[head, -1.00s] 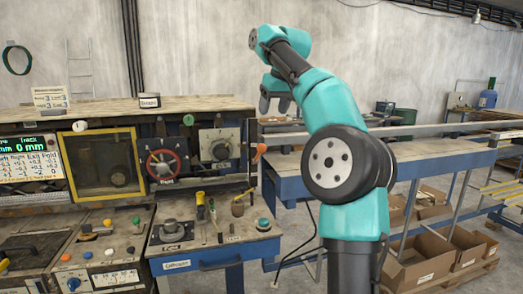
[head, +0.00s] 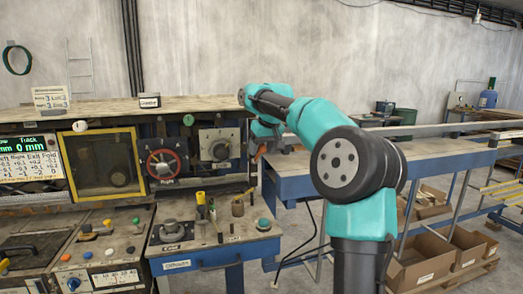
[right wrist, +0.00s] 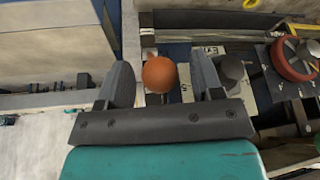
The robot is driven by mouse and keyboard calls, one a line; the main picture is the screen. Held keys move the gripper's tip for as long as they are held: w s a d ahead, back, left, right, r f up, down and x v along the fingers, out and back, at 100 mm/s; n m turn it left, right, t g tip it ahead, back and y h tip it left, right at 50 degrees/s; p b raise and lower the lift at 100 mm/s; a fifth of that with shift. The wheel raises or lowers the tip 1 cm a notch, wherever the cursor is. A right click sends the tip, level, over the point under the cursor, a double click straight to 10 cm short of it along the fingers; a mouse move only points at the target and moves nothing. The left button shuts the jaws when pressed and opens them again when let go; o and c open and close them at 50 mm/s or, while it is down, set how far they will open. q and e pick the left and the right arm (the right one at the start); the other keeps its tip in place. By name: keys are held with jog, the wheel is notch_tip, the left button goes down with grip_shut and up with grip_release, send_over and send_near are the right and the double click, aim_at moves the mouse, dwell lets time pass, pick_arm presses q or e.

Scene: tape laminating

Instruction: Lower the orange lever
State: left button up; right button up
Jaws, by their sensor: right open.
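The orange lever (head: 261,150) stands at the right end of the machine's upright panel, mostly hidden by my right gripper in the head view. Its round orange knob (right wrist: 159,75) shows clearly in the right wrist view. My right gripper (right wrist: 163,69) is open, with one finger on either side of the knob in that picture. Gaps show on both sides, and I cannot tell how deep the knob sits between the fingers. My left gripper is in neither view.
Left of the lever are a panel with a black dial (head: 219,150) and a red handwheel (head: 163,163). Below, a control desk (head: 205,258) carries several small knobs and levers. A blue-framed table (head: 440,148) stands to the right.

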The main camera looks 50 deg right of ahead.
jog(key=shift+w+f, duration=0.15)
jog(key=shift+f, duration=0.25)
grip_shut()
dwell(0.4)
